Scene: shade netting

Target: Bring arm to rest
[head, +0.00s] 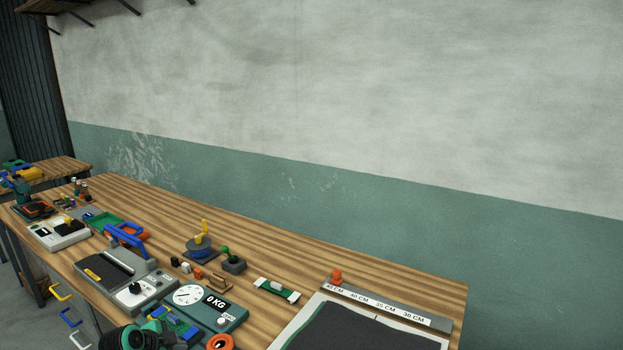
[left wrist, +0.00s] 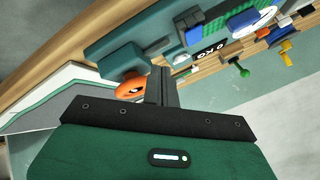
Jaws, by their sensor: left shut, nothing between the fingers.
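My left gripper (head: 160,328) is at the bottom edge of the head view, low at the front of the workbench (head: 330,262). It is partly cut off by the frame. In the left wrist view its dark fingers (left wrist: 161,86) are closed together with nothing between them. An orange ring-shaped thing (left wrist: 131,87) shows just beside the fingers in that view; whether they touch it I cannot tell. My right gripper is in neither view.
A scale reading 0 KG (head: 205,307), a grey device with a blue handle (head: 125,275) and several small items crowd the bench's left and middle. Dark netting (head: 360,332) lies at the front right below a ruler strip (head: 385,306).

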